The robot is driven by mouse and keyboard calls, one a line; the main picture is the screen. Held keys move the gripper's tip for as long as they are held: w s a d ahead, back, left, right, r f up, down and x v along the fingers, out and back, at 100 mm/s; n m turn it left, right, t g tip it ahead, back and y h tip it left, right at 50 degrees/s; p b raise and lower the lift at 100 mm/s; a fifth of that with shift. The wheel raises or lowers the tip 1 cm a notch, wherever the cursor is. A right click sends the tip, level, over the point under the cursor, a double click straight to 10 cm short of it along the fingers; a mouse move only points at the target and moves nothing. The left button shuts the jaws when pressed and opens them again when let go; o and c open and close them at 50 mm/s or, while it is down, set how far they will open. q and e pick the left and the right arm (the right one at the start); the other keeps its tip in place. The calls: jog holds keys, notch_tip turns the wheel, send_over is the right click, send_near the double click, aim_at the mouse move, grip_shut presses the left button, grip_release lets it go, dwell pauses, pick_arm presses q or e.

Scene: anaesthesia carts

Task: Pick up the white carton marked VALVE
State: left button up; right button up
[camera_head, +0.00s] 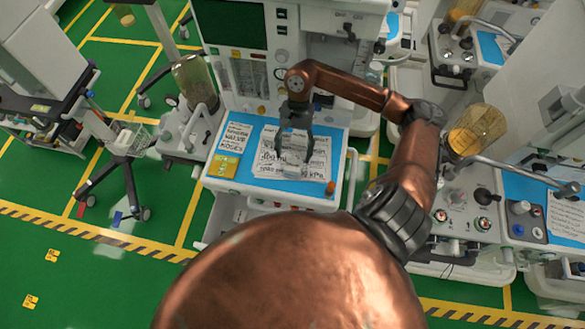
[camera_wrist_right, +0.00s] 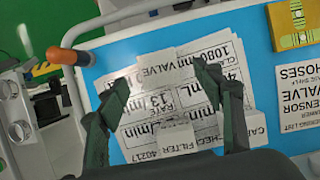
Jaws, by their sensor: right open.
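The white carton marked VALVE (camera_wrist_right: 165,68) lies on printed papers on the blue worktop, and in the right wrist view it shows between my right gripper's fingertips. My right gripper (camera_wrist_right: 164,76) is open, one finger on each side of it; I cannot tell if they touch it. In the head view my right gripper (camera_head: 295,152) points down over the papers, and the carton is hard to make out there. A white carton marked FILTER (camera_wrist_right: 178,140) sits closer to the gripper's base. My left gripper is not in view.
Another white carton (camera_wrist_right: 253,128) is partly hidden beside the right finger. The cart's upright panel (camera_head: 250,80) rises behind.

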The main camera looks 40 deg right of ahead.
aim_at(293, 164)
jog(key=shift+p+x, duration=0.6)
jog(key=shift+x, duration=2.4)
jog(key=shift+d, duration=0.15)
jog(key=shift+c, duration=0.3)
jog(key=c, duration=1.2)
